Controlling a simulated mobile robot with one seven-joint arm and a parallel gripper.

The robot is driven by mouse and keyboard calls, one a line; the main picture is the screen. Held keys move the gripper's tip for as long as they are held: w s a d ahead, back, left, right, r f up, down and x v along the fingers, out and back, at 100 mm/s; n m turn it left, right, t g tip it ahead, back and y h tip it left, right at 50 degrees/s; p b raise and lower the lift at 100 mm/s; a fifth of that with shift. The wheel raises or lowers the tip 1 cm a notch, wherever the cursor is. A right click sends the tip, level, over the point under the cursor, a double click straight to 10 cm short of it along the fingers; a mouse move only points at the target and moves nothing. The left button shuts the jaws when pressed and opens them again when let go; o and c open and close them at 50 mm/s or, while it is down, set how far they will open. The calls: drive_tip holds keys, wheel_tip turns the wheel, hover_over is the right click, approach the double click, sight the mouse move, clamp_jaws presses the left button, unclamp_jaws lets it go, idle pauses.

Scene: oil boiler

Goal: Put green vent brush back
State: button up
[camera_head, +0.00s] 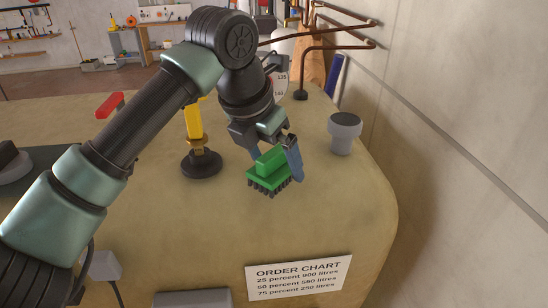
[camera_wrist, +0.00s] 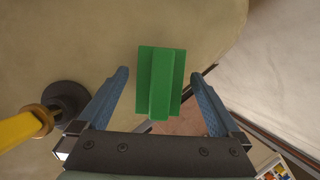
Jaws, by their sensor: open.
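The green vent brush (camera_head: 268,172) is a green block with dark bristles below. In the head view it is at my gripper (camera_head: 276,166), over the tan tank top, right of the yellow lever. In the wrist view the brush (camera_wrist: 160,82) shows from above, between and ahead of my open fingers (camera_wrist: 160,100). Gaps show on both sides of it there. I cannot tell whether the brush rests on the tank or touches a finger.
The yellow lever (camera_head: 194,120) on a black base stands close left of my gripper. A grey-capped vent (camera_head: 344,133) stands to the right. The tan tank (camera_head: 190,230) carries an order chart label (camera_head: 298,277). Copper pipes (camera_head: 338,48) run behind, and a wall (camera_head: 460,120) rises at right.

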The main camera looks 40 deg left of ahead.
drive_tip(key=p+v, duration=0.4)
drive_tip(key=v, duration=0.8)
drive_tip(key=shift+r, duration=0.2)
